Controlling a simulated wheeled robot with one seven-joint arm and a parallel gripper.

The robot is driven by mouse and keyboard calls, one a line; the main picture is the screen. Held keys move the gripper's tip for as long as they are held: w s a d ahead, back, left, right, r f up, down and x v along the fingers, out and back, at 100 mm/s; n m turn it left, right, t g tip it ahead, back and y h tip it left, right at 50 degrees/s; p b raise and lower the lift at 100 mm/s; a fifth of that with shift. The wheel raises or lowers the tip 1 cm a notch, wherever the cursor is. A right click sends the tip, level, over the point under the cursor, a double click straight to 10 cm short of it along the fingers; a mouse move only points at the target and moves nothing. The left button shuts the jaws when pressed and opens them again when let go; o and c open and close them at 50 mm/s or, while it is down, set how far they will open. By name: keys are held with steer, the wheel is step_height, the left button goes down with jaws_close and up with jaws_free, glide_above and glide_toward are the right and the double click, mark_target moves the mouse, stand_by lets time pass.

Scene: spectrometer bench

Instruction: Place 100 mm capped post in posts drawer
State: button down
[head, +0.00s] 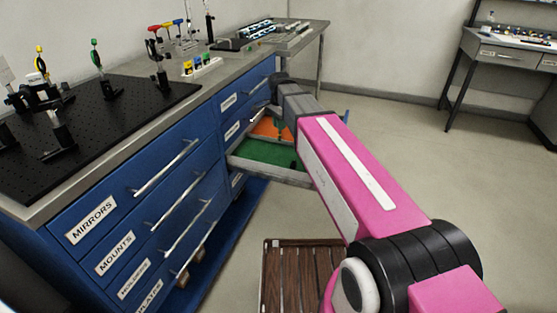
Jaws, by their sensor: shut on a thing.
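The open drawer (268,178) juts out from the blue cabinet near the middle of the view. It has a green-floored compartment (265,150) in front and an orange-floored compartment (268,128) behind; its label is not readable. My arm reaches over the drawer's right side. My gripper (281,122) is mostly hidden behind the arm's dark wrist, low over the drawer where the two compartments meet. It is shut on a thin, dark piece (280,134), seemingly the capped post. I cannot tell whether the post touches the drawer floor, and its cap is not clear.
Closed drawers labelled MIRRORS (91,221) and MOUNTS (115,253) are at the left. The bench top holds a black breadboard (100,125) with optics. A slatted wooden platform (300,275) lies on the floor below. A side desk (510,55) stands far right; the floor between is clear.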

steer(key=shift+a+f, duration=0.15)
steer(key=shift+f, duration=4.9)
steer(key=c, duration=1)
jaws_free()
steer(key=shift+f, duration=0.1)
steer(key=shift+c, duration=0.2)
step_height(320, 180, up, 12)
steer(key=shift+r, duration=0.15)
